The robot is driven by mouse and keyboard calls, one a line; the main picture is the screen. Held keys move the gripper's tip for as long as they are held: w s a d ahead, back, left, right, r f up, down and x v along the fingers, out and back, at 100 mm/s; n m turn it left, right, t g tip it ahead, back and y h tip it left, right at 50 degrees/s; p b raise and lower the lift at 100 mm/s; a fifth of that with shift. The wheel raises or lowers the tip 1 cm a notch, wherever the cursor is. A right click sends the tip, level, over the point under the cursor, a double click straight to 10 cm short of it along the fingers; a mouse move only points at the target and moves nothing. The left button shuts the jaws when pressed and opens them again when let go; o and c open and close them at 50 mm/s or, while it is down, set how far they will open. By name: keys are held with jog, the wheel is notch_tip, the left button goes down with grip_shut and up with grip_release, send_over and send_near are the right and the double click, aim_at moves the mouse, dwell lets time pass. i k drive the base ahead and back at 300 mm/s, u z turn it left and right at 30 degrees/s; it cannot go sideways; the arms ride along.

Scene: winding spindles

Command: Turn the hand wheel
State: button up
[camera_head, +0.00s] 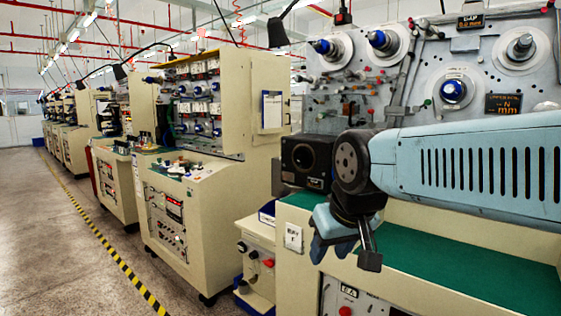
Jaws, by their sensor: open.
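My gripper (345,254) hangs at the end of my blue-grey arm, over the front left part of the machine's green worktop. Its fingers are apart and I see nothing between them. The machine panel (420,90) behind it carries round discs with spindles: one with a blue centre (452,91), two at the upper left (328,49) (385,41) and a large one at the upper right (520,47). I cannot tell which part is the hand wheel. My gripper is below these discs and apart from them. My arm hides the lower right of the panel.
The green worktop (450,255) is clear at the right. A black box with a round opening (306,160) stands at the back left. A cream machine cabinet (190,230) stands to the left, with more beyond it. A yellow-black floor line (120,262) borders the open aisle.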

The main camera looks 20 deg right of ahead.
aim_at(303, 159)
jog(key=i, duration=0.9)
jog(key=z, duration=0.05)
